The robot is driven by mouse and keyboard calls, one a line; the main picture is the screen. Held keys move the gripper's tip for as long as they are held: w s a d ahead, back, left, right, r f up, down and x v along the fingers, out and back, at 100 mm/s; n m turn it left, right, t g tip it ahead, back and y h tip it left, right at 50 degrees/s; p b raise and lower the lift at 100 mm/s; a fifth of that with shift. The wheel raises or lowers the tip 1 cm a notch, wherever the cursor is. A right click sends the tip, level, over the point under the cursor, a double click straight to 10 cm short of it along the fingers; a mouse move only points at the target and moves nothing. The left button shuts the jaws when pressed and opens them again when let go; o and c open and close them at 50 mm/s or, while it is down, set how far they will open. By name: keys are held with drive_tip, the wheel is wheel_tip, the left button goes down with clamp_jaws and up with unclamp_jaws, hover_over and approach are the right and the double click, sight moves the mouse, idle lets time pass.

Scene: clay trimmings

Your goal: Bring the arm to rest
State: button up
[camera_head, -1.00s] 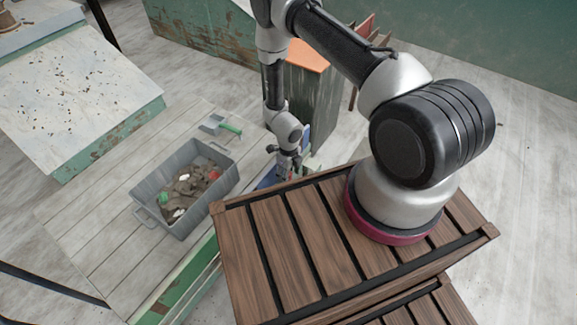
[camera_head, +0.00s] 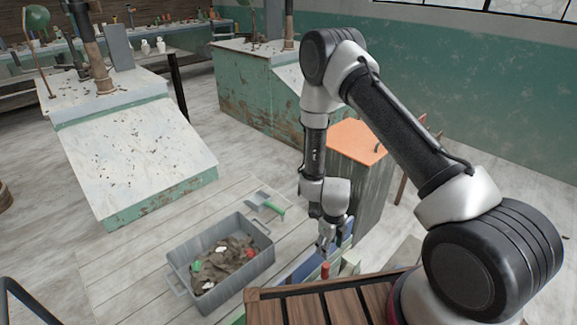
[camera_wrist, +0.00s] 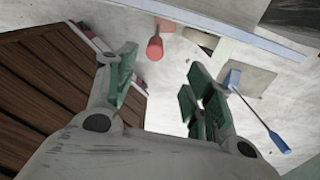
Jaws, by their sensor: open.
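My gripper (camera_head: 328,246) hangs pointing down at the end of my bent arm, to the right of the grey bin. In the wrist view my gripper (camera_wrist: 160,82) has its green-padded fingers wide apart, with nothing between them. A small red cylinder (camera_head: 325,271) shows just below the gripper in the head view.
The grey bin (camera_head: 263,236) holds brown clay trimmings with red, green and white bits. A green-handled scoop (camera_head: 272,207) lies behind it. An orange-topped cabinet (camera_head: 357,141) stands close behind my gripper. A blue-handled tool (camera_wrist: 275,140) lies at right in the wrist view.

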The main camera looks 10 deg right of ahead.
drive_tip(key=s+r+n+g, duration=0.25)
drive_tip(key=s+n, duration=0.45)
drive_tip(key=n, duration=0.4)
drive_tip(key=s+d+r+n, duration=0.25)
drive_tip(key=r+n, duration=0.65)
drive_tip(key=r, duration=0.7)
drive_tip(key=s+d+r+n, duration=0.1)
drive_tip(key=d+r+n, duration=0.2)
drive_tip(key=r+n, duration=0.9)
drive_tip(key=s+d+r+m+t, duration=0.1)
drive_tip(key=s+d+r+t, duration=0.1)
drive_tip(key=r, duration=0.5)
drive_tip(key=s+d+r+m+t, duration=0.1)
drive_tip(key=s+d+r+t, duration=0.1)
drive_tip(key=r, duration=0.5)
drive_tip(key=s+d+r+t, duration=0.3)
drive_tip(key=s+d+r, duration=0.1)
drive_tip(key=r, duration=0.4)
drive_tip(key=shift+s+m, duration=0.3)
drive_tip(key=shift+m, duration=0.1)
